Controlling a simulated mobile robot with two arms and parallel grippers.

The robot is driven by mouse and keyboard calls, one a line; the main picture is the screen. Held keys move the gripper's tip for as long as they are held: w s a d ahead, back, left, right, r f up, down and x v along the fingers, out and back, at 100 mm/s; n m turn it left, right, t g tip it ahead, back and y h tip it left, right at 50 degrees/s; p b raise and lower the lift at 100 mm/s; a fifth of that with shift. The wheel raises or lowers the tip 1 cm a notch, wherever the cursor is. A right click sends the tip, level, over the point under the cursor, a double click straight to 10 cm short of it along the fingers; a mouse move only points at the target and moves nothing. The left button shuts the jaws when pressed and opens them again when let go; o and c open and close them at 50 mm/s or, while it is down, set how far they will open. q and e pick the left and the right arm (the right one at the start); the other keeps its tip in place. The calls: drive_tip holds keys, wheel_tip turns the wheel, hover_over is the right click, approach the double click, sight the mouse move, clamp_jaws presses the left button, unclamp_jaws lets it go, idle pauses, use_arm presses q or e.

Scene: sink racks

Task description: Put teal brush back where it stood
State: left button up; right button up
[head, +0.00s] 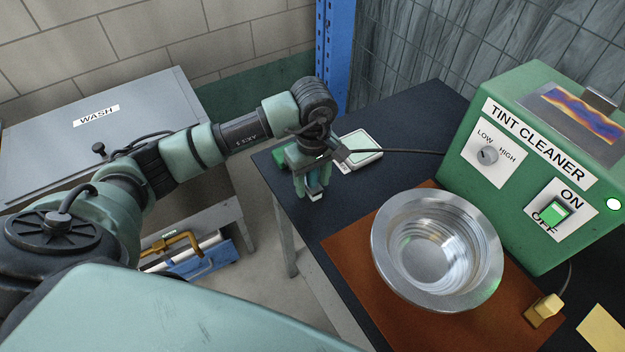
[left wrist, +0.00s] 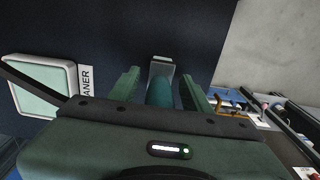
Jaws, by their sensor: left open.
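My left gripper (head: 311,190) is over the dark table near its left edge, fingers pointing down. In the left wrist view its two green fingers (left wrist: 161,77) stand apart. The teal brush (left wrist: 161,92), a teal handle with a pale grey end (left wrist: 161,66), is between the fingers, with a gap visible on each side. In the head view the brush (head: 314,181) is mostly hidden by the fingers. I cannot tell whether its low end touches the table. My right gripper is not in view.
A pale-screened device (head: 360,149) lies just right of the gripper, with a cable to the green tint cleaner (head: 510,190). A metal bowl (head: 385,250) sits on a brown mat (head: 345,251). The wash unit (head: 60,150) is at left, across a floor gap.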

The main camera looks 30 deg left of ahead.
use_arm(q)
wheel_tip(320, 180, up, 11)
drive_tip(key=b, duration=0.2)
drive_tip(key=shift+b, duration=0.3)
drive_tip(key=shift+r, duration=0.55)
